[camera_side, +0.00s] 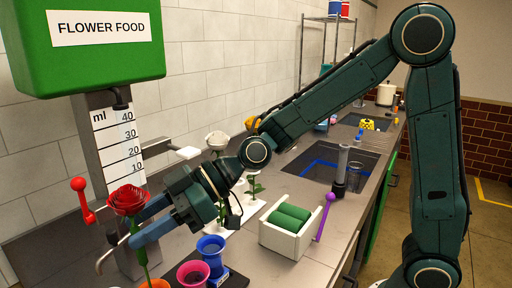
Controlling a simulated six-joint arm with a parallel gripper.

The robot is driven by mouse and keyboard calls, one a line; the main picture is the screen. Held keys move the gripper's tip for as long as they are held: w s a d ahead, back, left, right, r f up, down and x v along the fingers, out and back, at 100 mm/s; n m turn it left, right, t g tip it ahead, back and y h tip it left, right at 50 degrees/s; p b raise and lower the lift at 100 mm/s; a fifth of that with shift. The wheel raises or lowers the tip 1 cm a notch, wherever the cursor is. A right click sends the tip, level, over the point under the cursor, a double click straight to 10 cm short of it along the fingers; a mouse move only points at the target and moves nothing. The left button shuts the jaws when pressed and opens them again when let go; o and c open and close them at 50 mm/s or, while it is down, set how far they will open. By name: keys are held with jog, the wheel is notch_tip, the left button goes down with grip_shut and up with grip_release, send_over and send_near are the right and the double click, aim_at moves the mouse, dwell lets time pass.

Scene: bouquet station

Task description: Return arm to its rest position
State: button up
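My gripper (138,226) is at the left, reaching toward the red flower (128,200). Its two blue fingers are spread apart, one close under the bloom and one lower by the stem. The red flower stands upright, its green stem going down into an orange vase (155,284) at the bottom edge of the picture. I cannot tell whether a finger touches the stem. My arm is stretched out low across the counter (310,262).
The green flower food dispenser (95,58) with its red lever (82,200) is beside the flower. A pink cup (193,274) and a blue cup (211,256) stand near my gripper. A white box with green rolls (288,222), a purple stick (325,218) and a sink (330,165) lie rightward.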

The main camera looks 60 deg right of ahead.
jog(key=o, duration=0.6)
jog(key=shift+o, duration=0.2)
jog(key=shift+s+d+r, duration=0.25)
jog(key=shift+d, duration=0.4)
jog(key=shift+v, duration=1.05)
jog(key=shift+s+d+r, duration=0.15)
jog(key=shift+d, duration=0.15)
jog(key=shift+s+d+r, duration=0.1)
jog(key=shift+s+d, duration=0.05)
jog(key=shift+d, duration=0.1)
jog(key=shift+s+d+r, duration=0.1)
jog(key=shift+d, duration=0.05)
jog(key=shift+v, duration=2.35)
